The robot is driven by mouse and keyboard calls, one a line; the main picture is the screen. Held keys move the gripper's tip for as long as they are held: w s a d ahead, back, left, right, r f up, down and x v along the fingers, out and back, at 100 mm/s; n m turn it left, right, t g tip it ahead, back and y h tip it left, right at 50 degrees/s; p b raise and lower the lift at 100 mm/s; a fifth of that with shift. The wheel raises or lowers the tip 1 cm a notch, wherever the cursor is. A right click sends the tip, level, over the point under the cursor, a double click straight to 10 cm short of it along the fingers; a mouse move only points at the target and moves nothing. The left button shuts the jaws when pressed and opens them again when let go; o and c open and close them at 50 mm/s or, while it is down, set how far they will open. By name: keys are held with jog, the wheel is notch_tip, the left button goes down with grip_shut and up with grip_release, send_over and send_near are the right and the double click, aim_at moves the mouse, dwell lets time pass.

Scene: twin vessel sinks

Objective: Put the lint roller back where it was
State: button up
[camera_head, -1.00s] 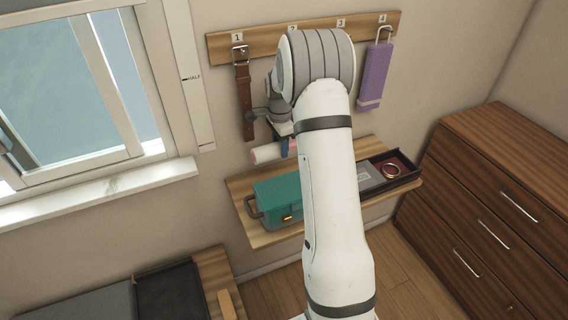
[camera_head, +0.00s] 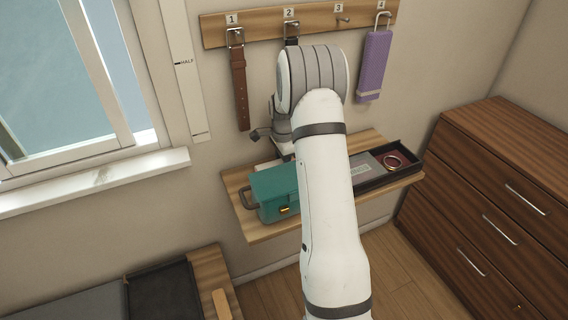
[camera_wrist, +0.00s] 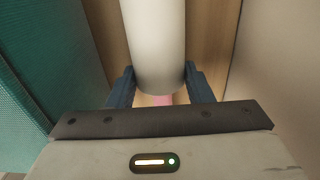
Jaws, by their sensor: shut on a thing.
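The lint roller (camera_wrist: 155,45) shows in the wrist view as a white cylinder with a bit of pink below it. My gripper (camera_wrist: 158,88) is shut on it, with a dark blue finger on each side. In the head view only a pale sliver of the roller (camera_head: 264,165) shows, low over the back of the wooden shelf (camera_head: 236,185), behind the teal box; my arm and the box hide the rest. I cannot tell whether the roller touches the shelf.
The teal box (camera_head: 275,190) stands close by, at the left in the wrist view (camera_wrist: 35,70). A dark tray (camera_head: 405,172) with a ring is at the shelf's right. Above, the numbered rail (camera_head: 265,22) holds a brown belt (camera_head: 240,90) and a purple item (camera_head: 374,65); hook 3 is empty.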

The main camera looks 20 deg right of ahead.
jog(key=shift+f, duration=0.1)
jog(key=o, duration=1)
jog(key=shift+o, duration=0.2)
notch_tip(320, 180, up, 12)
jog(key=s+a+r+n, duration=0.4)
jog(key=s+a+r, duration=0.1)
jog(key=s, duration=0.1)
jog(key=s+a+n+t, duration=0.1)
jog(key=s+a+n, duration=0.2)
jog(key=s, duration=0.5)
jog(key=s+a+r+n+t, duration=0.1)
jog(key=s+a+n, duration=0.3)
jog(key=s, duration=0.5)
jog(key=s+a+n, duration=0.3)
jog(key=s+n, duration=0.4)
jog(key=s, duration=0.2)
jog(key=shift+a+r+t+b, duration=0.3)
jog(key=shift+a+t+b, duration=0.05)
jog(key=shift+t+b, duration=0.05)
